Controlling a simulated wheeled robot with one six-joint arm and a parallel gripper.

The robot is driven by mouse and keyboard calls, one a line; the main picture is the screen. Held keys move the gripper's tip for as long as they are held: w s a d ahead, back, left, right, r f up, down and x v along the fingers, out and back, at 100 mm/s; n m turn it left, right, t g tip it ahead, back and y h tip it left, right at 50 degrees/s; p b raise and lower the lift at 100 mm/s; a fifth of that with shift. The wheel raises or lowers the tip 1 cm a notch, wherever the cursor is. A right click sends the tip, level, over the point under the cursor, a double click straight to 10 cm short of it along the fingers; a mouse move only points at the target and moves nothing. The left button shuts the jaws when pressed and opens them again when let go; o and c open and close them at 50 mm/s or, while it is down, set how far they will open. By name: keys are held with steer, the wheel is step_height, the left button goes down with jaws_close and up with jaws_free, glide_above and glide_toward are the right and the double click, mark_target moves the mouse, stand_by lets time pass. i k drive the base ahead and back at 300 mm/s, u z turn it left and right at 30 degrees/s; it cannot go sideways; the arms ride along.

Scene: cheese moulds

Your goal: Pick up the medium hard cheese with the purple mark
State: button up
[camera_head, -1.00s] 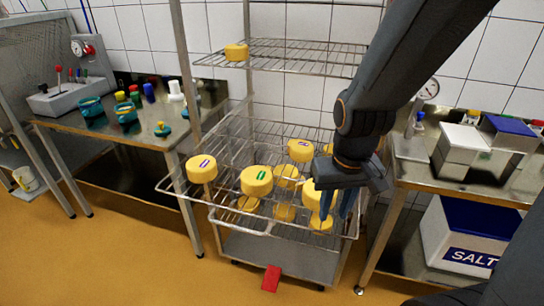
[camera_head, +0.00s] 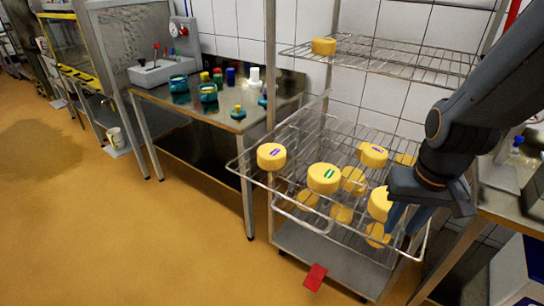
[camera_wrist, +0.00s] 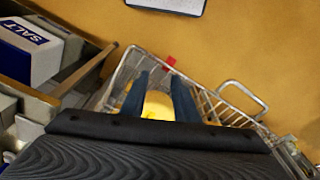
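Yellow round cheeses stand on the wire rack (camera_head: 296,218). One with a purple mark (camera_head: 271,157) is at the rack's left front corner. A green-marked cheese (camera_head: 323,179) is to its right. Another cheese with a small purple-looking mark (camera_head: 373,156) is farther back. A cheese with no readable mark (camera_head: 379,204) is beside my gripper (camera_head: 408,226), partly hidden by it. My gripper is open over the rack's right side, its blue fingers pointing down. In the wrist view, a yellow cheese (camera_wrist: 157,106) shows between the spread fingers; contact cannot be told.
More cheeses sit on a lower level, seen through the wires. One cheese (camera_head: 323,46) is on the upper shelf (camera_head: 400,58). A steel table (camera_head: 215,118) with pots stands left, and a salt box (camera_wrist: 28,50) right. A red object (camera_head: 315,277) lies by the rack's base. The left floor is clear.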

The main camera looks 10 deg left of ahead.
mark_target(271, 156)
steer(key=z, duration=2.4)
steer(key=k, duration=1.45)
steer(key=u, duration=2.15)
steer(key=i, duration=0.5)
steer(key=u, duration=0.05)
